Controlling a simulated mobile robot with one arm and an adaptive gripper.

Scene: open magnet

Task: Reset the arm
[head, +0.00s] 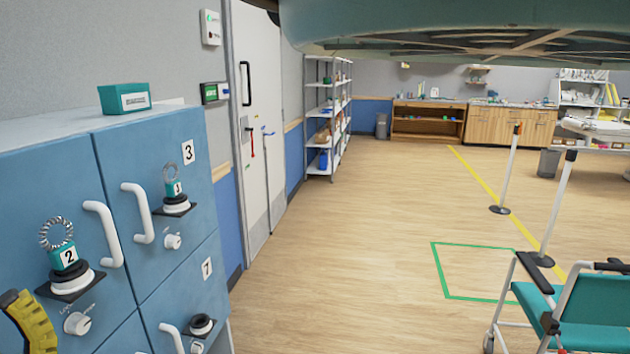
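My gripper is not clearly in view, and no fingertips show. A yellow ribbed piece with a black end (30,322) is cut off at the lower left edge; I cannot tell what it is. Close on the left stands a blue cabinet (130,165) with numbered doors and white handles, all seemingly shut. Teal numbered blocks with metal coil rings sit on small black ledges on its doors, one marked 2 (65,256) and another farther right (175,188). A teal box (125,98) lies on the cabinet top.
A large teal overhead structure (470,22) spans the top right. A teal wheelchair (590,310) stands at the lower right, near barrier posts (507,170). White shelves (328,110) stand beside a white door (258,110). The floor (340,270) between cabinet and wheelchair is clear.

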